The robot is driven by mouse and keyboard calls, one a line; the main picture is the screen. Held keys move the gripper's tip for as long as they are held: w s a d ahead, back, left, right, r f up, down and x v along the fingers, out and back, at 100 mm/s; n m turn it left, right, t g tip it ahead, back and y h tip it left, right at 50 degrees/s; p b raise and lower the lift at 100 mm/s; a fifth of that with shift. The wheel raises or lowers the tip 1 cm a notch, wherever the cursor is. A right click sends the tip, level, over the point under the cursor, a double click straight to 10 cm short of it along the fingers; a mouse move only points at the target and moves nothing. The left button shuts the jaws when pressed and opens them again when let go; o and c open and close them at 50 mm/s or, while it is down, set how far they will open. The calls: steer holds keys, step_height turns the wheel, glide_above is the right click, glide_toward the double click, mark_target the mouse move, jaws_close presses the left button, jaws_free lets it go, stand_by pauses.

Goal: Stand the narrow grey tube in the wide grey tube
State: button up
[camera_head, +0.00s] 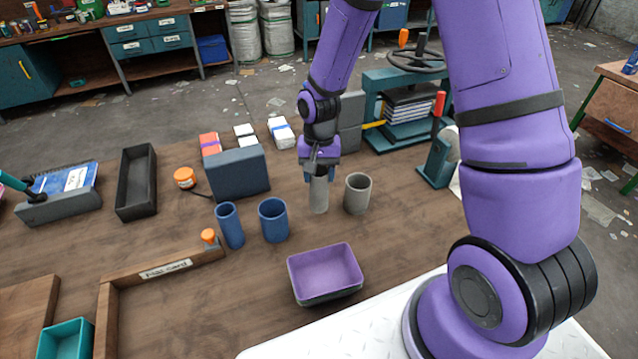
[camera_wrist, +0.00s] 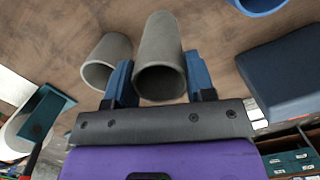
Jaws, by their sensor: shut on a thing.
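The narrow grey tube (camera_head: 319,198) is upright, with my gripper (camera_head: 319,174) shut on its upper part from above. Its lower end is at or close to the wooden table; I cannot tell whether it touches. In the wrist view the narrow grey tube (camera_wrist: 161,45) is between the two blue fingers of my gripper (camera_wrist: 158,80). The wide grey tube (camera_head: 357,194) stands upright on the table just right of the narrow one, open at the top and apart from it. It also shows in the wrist view (camera_wrist: 106,62), left of the fingers.
A narrow blue tube (camera_head: 230,226) and a wide blue tube (camera_head: 273,220) stand to the left. A purple-lined tray (camera_head: 326,275) lies in front. A dark blue-grey block (camera_head: 239,173) stands behind the blue tubes. A teal press (camera_head: 437,160) is at the right.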

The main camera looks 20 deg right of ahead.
steer(key=d+r+m, duration=0.4)
steer(key=d+r, duration=0.8)
steer(key=r, duration=0.1)
step_height(320, 180, down, 17)
steer(key=shift+a, duration=0.15)
steer(key=shift+f, duration=0.2)
steer(key=o, duration=1.1)
steer(key=shift+r, duration=0.1)
